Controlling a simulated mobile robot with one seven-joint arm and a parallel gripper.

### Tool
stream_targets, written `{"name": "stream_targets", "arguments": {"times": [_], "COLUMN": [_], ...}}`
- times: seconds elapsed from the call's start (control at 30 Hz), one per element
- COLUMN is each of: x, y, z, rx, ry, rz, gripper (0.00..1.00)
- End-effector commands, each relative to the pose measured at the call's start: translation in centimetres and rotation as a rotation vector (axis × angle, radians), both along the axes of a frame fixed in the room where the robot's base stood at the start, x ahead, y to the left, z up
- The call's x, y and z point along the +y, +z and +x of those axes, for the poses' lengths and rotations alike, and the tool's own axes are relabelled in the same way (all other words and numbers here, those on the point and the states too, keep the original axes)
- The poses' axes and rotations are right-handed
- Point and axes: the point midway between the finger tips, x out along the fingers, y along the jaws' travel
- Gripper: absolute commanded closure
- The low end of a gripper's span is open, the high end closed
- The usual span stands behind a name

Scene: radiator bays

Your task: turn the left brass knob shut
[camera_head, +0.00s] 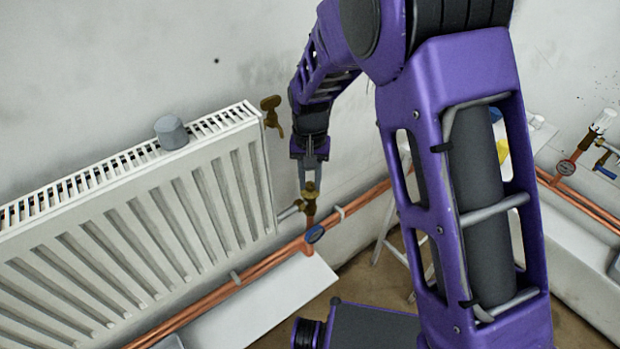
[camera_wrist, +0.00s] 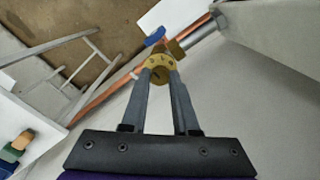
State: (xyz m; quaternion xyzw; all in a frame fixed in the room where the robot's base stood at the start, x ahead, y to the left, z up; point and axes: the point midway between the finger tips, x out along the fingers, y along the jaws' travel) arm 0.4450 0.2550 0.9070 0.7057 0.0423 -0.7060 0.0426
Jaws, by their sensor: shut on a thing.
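The left brass knob (camera_head: 310,190) sits on a brass valve beside the lower right corner of the white radiator (camera_head: 150,225). My gripper (camera_head: 310,179) reaches down from above and is shut on this knob. In the wrist view the round face of the knob (camera_wrist: 157,69) shows between the two grey fingertips (camera_wrist: 160,75). The fingers hide part of its sides. How far the knob is turned cannot be told.
A blue handle (camera_head: 314,234) is just below the valve on the copper pipes (camera_head: 265,264). A brass fitting (camera_head: 271,104) is at the radiator's top right. A grey cylinder (camera_head: 171,132) stands on the radiator. A white-capped valve (camera_head: 603,121) is far right.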

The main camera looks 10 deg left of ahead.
Motion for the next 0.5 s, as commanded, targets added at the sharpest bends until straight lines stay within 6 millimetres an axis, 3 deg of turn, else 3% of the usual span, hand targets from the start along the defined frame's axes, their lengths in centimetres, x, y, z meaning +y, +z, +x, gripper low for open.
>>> {"name": "stream_targets", "arguments": {"times": [0.5], "x": [0.06], "y": [0.09], "z": [0.05], "rx": [-0.002], "ry": [-0.059], "rz": [0.002], "gripper": [1.0]}}
